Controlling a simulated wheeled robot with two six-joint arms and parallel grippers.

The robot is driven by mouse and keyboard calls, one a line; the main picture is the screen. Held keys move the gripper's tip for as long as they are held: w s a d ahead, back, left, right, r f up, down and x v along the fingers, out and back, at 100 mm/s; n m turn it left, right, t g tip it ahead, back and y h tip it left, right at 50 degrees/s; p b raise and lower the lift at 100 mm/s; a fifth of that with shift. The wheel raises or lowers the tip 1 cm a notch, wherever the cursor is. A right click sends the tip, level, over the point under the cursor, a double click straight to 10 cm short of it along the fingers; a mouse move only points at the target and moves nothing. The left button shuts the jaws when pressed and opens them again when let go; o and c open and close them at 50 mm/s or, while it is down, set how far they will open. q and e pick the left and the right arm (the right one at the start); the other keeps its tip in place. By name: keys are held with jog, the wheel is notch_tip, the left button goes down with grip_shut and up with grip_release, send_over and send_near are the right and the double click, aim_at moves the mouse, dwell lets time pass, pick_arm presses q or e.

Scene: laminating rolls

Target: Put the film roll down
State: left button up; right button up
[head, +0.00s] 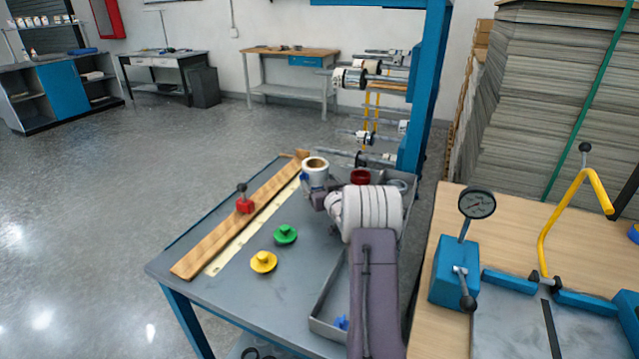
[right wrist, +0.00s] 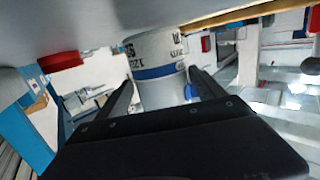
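The film roll (head: 315,171) is white with a blue band and a brown core, upright at the far end of the grey table (head: 215,287). In the right wrist view the film roll (right wrist: 155,66) stands between the two fingers of my right gripper (right wrist: 160,88), with a finger close against each side. My right gripper (head: 317,193) comes in from the lower right in the head view, partly hidden by my own arm. The roll's lower end is close to the table top; I cannot tell whether it touches. My left gripper is in neither view.
A wooden board (head: 225,235) with a red knob (head: 244,204) lies along the table's left side. Green (head: 285,234) and yellow (head: 263,262) knobs sit nearby. A red ring (head: 360,177) is right of the roll. The blue machine frame (head: 424,100) rises behind.

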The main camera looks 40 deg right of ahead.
jog(key=shift+o, duration=1.3)
jog(key=shift+s+a+f, duration=0.1)
jog(key=shift+f, duration=0.55)
jog(key=shift+s+a+f, duration=0.1)
jog(key=shift+f, duration=0.5)
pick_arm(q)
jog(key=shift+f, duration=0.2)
pick_arm(e)
jog(key=shift+s+f, duration=0.1)
jog(key=shift+s, duration=0.1)
jog(key=v, duration=0.4)
jog(key=shift+a+r, duration=0.1)
jog(key=shift+r, duration=0.25)
jog(key=s+b, duration=0.1)
jog(key=s, duration=0.1)
jog(key=s+r+b, duration=0.1)
jog(key=shift+a+b, duration=0.3)
jog(key=shift+b, duration=0.05)
jog(key=shift+s+r, duration=0.15)
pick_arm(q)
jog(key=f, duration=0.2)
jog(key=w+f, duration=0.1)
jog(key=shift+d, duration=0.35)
